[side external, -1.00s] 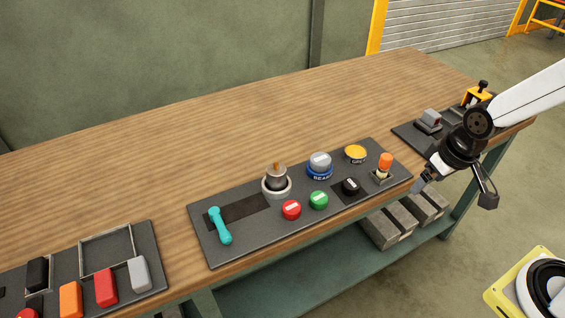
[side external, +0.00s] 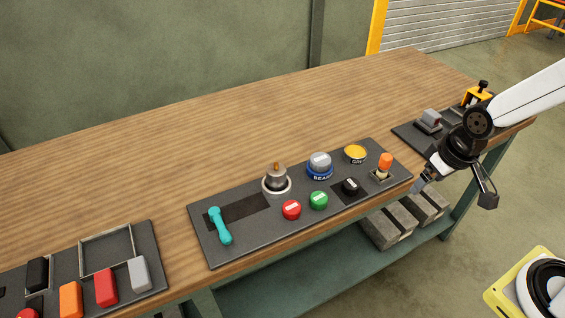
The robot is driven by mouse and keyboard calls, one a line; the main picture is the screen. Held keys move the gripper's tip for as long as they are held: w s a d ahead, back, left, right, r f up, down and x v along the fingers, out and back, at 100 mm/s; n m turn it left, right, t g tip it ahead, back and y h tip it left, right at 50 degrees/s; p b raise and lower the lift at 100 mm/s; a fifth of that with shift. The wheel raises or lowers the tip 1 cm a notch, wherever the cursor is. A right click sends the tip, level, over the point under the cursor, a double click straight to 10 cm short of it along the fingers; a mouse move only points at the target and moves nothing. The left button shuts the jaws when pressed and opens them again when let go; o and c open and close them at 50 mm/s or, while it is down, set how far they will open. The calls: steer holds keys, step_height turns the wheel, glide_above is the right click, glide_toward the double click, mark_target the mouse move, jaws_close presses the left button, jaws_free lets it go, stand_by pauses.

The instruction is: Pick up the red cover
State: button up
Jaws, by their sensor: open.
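A red block-like cover (side external: 106,287) stands on the dark panel (side external: 152,262) at the front left of the bench, between an orange block and a grey block. A round red cap (side external: 291,210) with a pale label sits on the middle panel. Another red thing (side external: 28,313) is cut off by the bottom left edge. My gripper (side external: 420,187) is open at the right, by the bench's front edge near the right end of the middle panel. It is far from the red block and touches none of the red things.
The middle panel (side external: 222,256) carries a teal lever (side external: 220,226), a metal knob (side external: 276,178), green and black caps, a blue-ringed button, a yellow button and an orange-topped switch (side external: 385,164). An open frame (side external: 106,232) lies behind the red block. The back of the bench is clear.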

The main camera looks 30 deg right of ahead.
steer(key=shift+o, duration=0.4)
steer(key=m+g+y, duration=0.1)
steer(key=m+y, duration=0.3)
steer(key=m, duration=1.8)
glide_toward(294, 207)
steer(key=shift+x, duration=2.3)
steer(key=shift+d, duration=0.1)
